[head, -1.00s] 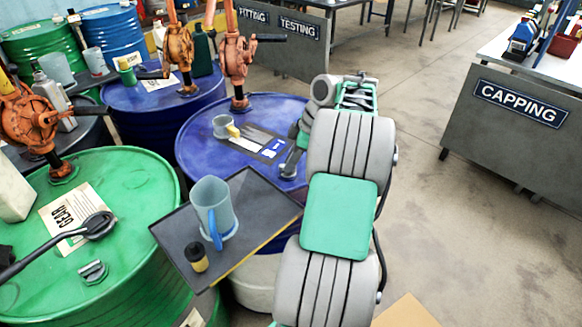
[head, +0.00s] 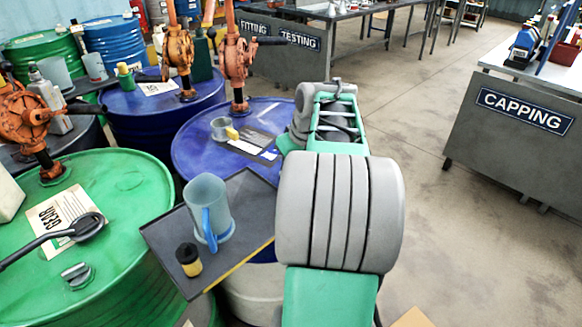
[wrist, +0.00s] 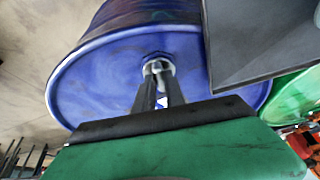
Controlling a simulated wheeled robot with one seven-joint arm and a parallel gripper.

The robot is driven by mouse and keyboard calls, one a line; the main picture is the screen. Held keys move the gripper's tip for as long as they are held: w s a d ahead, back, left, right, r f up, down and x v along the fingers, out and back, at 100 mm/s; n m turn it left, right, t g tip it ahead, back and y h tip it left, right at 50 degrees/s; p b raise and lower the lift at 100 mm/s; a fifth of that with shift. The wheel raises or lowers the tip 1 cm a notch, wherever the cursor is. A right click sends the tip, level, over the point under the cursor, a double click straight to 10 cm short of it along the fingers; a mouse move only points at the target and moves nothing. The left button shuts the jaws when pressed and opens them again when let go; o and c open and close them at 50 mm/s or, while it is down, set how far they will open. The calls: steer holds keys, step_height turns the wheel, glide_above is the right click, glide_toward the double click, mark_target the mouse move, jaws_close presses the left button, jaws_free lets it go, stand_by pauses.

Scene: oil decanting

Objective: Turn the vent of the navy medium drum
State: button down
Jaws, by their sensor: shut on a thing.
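The navy drum (head: 190,150) stands in the middle of the head view, with an orange hand pump (head: 238,65) on its far side. In the wrist view its blue lid (wrist: 95,85) fills the upper part. The vent (wrist: 159,63) is a small light metal fitting near the lid's rim. My gripper (wrist: 160,74) reaches down to the vent, its two dark fingers closed on it. The fingers partly cover the vent, so its angle is unclear. In the head view my arm hides both gripper and vent.
A dark tray (head: 250,195) beside the drum holds a blue jug (head: 208,210) and a small black-and-yellow jar (head: 188,260). A green drum (head: 120,190) is at left. Open floor lies right, before the CAPPING bench (head: 510,130).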

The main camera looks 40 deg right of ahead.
steer(key=shift+m+h, duration=0.3)
steer(key=shift+m, duration=0.5)
steer(key=shift+b, duration=0.3)
steer(key=c, duration=1.4)
jaws_free()
steer(key=shift+r, duration=0.1)
steer(key=v, duration=0.7)
steer(key=shift+r+p, duration=0.3)
steer(key=shift+p, duration=0.1)
steer(key=shift+s+a, duration=0.1)
